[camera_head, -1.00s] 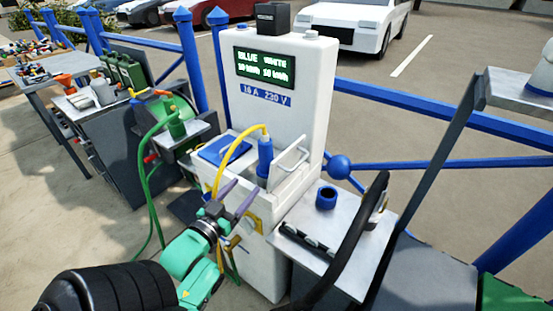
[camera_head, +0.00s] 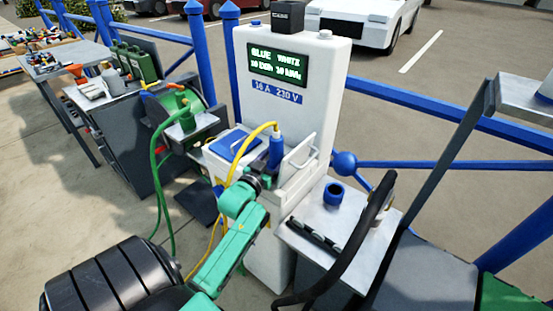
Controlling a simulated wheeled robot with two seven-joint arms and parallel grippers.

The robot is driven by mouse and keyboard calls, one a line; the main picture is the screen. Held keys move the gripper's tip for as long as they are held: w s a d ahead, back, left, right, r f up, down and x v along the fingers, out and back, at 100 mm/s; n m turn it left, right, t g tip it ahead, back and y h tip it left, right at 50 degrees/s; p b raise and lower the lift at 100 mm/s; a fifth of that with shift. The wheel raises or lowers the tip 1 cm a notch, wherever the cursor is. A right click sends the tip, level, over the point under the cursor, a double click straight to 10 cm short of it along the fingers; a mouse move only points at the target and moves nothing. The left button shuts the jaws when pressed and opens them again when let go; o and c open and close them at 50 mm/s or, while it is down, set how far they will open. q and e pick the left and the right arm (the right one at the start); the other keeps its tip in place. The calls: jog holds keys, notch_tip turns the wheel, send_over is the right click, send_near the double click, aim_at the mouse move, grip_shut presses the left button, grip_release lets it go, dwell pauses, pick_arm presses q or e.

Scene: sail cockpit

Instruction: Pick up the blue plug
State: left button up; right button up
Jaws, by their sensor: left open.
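The blue plug (camera_head: 276,152) stands upright in the white charging post (camera_head: 318,105), with a yellow cable (camera_head: 262,129) arching from its top down to the left. My left gripper (camera_head: 268,172) is open at the lower part of the plug, coming from the front left. Its fingers are small and partly hidden by my own wrist, so I cannot tell whether they touch the plug. My right gripper is not in view.
A blue flap (camera_head: 233,144) lies left of the plug and a metal bracket (camera_head: 298,154) stands close on its right. A metal shelf (camera_head: 310,216) to the right carries a blue ring (camera_head: 333,193). A black curved hose (camera_head: 352,235) crosses in front of it.

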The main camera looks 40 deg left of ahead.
pick_arm(q)
jog(key=shift+s, duration=0.1)
grip_shut()
jog(key=shift+r, duration=0.1)
notch_tip(320, 180, up, 19)
jog(key=shift+f+p, duration=0.15)
jog(key=shift+p, duration=0.4)
notch_tip(320, 180, up, 4)
jog(key=p, duration=0.3)
